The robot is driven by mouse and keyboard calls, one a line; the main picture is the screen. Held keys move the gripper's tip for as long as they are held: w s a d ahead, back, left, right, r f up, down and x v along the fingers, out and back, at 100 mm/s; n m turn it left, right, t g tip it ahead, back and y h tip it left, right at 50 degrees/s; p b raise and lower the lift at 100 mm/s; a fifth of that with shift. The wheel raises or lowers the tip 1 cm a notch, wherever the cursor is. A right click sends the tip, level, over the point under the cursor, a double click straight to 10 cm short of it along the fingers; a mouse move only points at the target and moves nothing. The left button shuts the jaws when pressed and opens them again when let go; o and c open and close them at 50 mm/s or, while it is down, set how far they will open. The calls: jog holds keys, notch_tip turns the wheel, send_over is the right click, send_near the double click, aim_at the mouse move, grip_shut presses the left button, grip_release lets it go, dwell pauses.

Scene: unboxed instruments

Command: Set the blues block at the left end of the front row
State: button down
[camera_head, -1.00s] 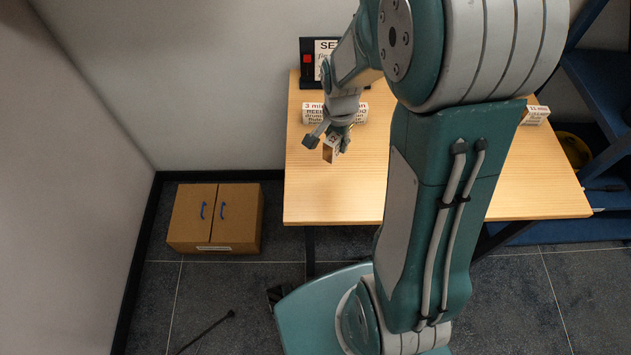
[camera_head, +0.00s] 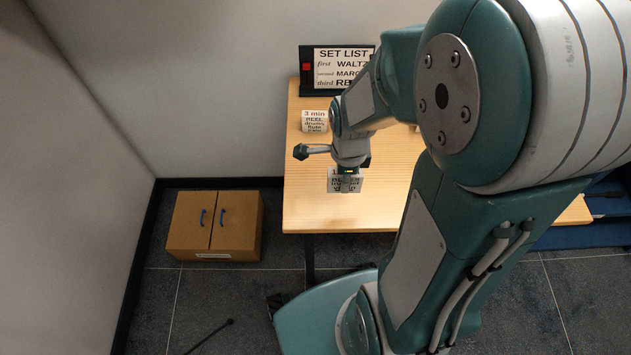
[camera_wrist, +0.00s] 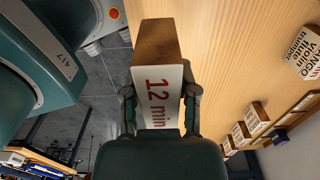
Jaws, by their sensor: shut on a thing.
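My gripper (camera_head: 347,172) is shut on a white-faced wooden block (camera_head: 344,184). In the wrist view the block (camera_wrist: 157,95) shows "12 min" in red between my two fingers (camera_wrist: 160,112); its title is not legible in either view. In the head view it is over the near left part of the table (camera_head: 300,210); I cannot tell whether it touches the top. A block reading "3 min REEL" (camera_head: 314,122) stands farther back at the left, apart from my gripper. My arm hides what is right of it.
A black SET LIST stand (camera_head: 306,82) is at the table's back left, its card (camera_head: 340,65) partly hidden. In the wrist view, a tango block (camera_wrist: 302,52) and several others (camera_wrist: 254,118) stand on the table. A brown cabinet (camera_head: 230,225) is on the floor at left.

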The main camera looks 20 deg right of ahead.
jog(key=w+a+f, duration=0.2)
jog(key=w, duration=0.1)
send_over(316, 190)
notch_tip(316, 190, down, 5)
jog(key=shift+s, duration=0.15)
jog(key=shift+a+f, duration=0.1)
jog(key=shift+f, duration=1.6)
jog(key=shift+c, duration=1.9)
grip_release()
jog(key=shift+f, duration=0.15)
